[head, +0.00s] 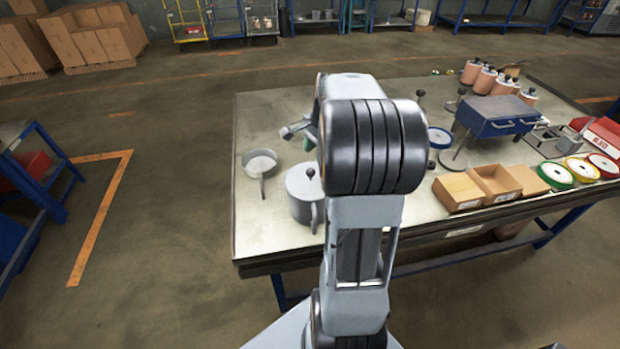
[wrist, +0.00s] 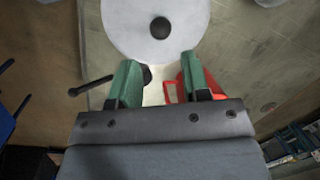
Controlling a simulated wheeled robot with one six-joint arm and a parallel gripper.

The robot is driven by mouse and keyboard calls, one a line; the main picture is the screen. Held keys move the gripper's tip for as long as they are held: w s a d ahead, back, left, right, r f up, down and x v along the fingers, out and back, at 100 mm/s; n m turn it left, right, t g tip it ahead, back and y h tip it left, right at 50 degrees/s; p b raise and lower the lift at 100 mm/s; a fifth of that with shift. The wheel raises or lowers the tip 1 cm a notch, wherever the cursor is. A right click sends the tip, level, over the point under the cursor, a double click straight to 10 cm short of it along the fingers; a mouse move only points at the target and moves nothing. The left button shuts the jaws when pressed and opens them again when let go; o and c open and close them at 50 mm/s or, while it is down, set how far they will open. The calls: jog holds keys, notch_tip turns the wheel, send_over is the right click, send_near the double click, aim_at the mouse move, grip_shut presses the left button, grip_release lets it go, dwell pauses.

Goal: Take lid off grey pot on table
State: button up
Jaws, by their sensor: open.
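The grey pot (head: 301,208) stands near the left front part of the table, partly hidden by my arm. Its pale lid (head: 299,183) is on it, with a dark round knob (head: 310,172). In the wrist view a pale round lid (wrist: 137,32) with a black knob (wrist: 160,27) fills the top middle. My gripper (wrist: 162,62) is open and empty, its two green fingers apart and the knob beyond their tips. In the head view the gripper is mostly hidden behind my arm.
A small grey pan (head: 261,160) sits left of the pot. The table (head: 250,215) also bears cardboard boxes (head: 457,192), a blue case (head: 497,117), colored discs (head: 582,169) and several pink-orange cylinders (head: 486,80). A red part (wrist: 172,93) shows by the right finger.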

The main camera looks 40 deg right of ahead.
aim_at(311, 169)
jog(key=shift+w+a+f+p, duration=0.2)
jog(key=shift+f+p, duration=0.1)
jog(key=shift+f, duration=1.15)
jog(key=shift+w+a+f+p, duration=0.2)
jog(key=shift+f+p, duration=0.1)
jog(key=shift+f, duration=1.2)
jog(key=shift+w+a+f+p, duration=0.1)
jog(key=shift+w+f+p, duration=0.15)
jog(key=shift+f, duration=1.2)
jog(key=shift+c, duration=0.3)
jog(key=c, duration=0.6)
